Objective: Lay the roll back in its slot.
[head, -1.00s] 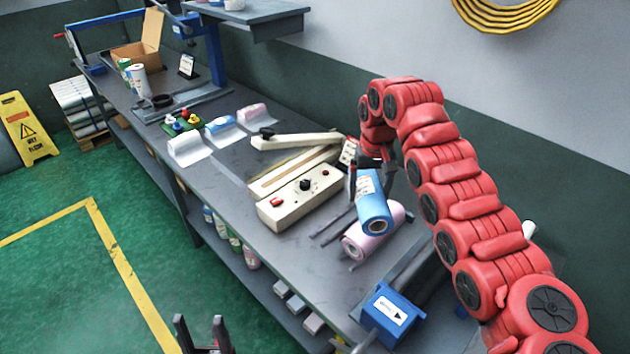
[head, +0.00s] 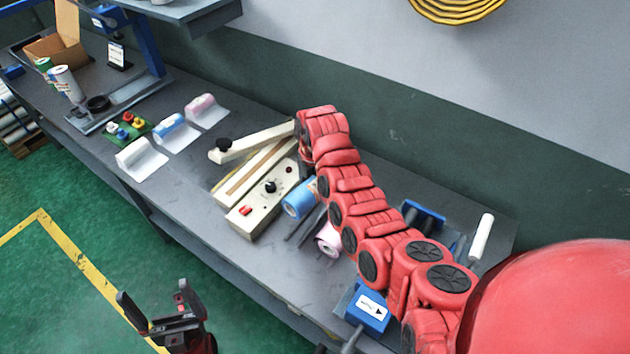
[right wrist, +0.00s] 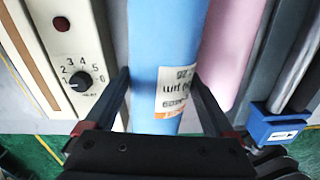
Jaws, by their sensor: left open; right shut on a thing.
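My right gripper (right wrist: 157,75) is shut on the blue roll (right wrist: 165,30), with a finger on each side of it and a printed label between them. In the head view the blue roll (head: 298,200) shows beside the cream sealer (head: 262,205), its far part hidden by my right arm. The pink roll (head: 327,240) lies to its right, also partly hidden; it shows beside the blue roll in the right wrist view (right wrist: 232,40). Dark bars (head: 308,226) show between the rolls. I cannot tell whether the blue roll rests on anything. My left gripper (head: 153,292) is open and empty, low before the bench.
A blue block with an arrow label (head: 367,308) stands near the bench's front edge, right of the rolls. Three small sheet rolls (head: 172,132) lie farther left on the bench. A white-handled tool (head: 481,237) stands at the right. The front strip left of the sealer is clear.

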